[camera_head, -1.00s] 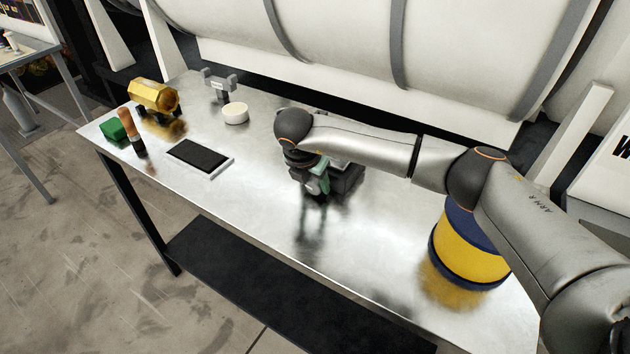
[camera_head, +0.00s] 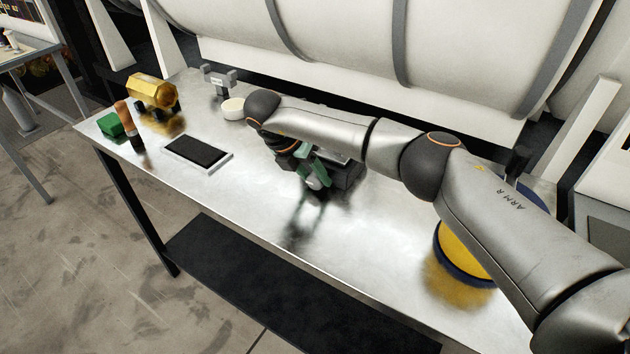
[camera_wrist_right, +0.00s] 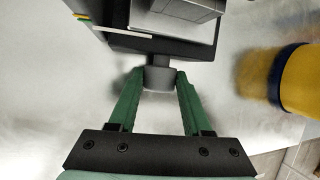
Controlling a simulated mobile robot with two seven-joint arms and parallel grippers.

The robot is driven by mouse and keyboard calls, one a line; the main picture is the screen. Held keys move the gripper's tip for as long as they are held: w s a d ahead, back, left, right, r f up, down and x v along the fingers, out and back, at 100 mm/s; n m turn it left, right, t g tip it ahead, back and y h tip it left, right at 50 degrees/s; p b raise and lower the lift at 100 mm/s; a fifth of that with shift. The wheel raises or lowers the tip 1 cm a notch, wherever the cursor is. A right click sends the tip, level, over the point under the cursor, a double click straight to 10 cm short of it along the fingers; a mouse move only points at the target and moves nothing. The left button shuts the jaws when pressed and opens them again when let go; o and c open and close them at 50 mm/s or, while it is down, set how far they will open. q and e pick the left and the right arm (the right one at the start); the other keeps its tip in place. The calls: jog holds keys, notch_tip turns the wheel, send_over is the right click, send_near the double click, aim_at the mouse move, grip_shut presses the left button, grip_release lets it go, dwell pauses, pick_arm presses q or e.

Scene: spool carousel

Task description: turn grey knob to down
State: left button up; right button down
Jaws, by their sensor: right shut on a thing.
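The grey knob (camera_wrist_right: 158,76) is on the front of a dark box-shaped unit (camera_wrist_right: 165,46) in the right wrist view. My right gripper (camera_wrist_right: 157,80) has its green fingers on both sides of the knob, shut on it. In the head view, my right gripper (camera_head: 314,178) is at the near side of the dark unit (camera_head: 347,177), and my arm hides part of the unit. The knob's pointing direction cannot be read. My left gripper is not in view.
A yellow and blue spool (camera_head: 462,250) stands right of the unit, partly behind my arm. At the left are a black pad (camera_head: 198,152), a white round piece (camera_head: 232,108), a grey bracket (camera_head: 217,80), a golden part (camera_head: 152,90) and a green block (camera_head: 110,124). The table's front middle is clear.

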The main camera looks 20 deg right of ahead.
jog(key=shift+h+b, duration=0.3)
jog(key=shift+b, duration=0.05)
jog(key=shift+c, duration=1.7)
grip_release()
jog(key=v, duration=1.2)
jog(key=shift+w+r+b, duration=0.25)
jog(key=shift+w+b, duration=0.05)
jog(key=shift+b, duration=0.15)
jog(key=shift+a, duration=0.15)
jog(key=shift+c, duration=0.3)
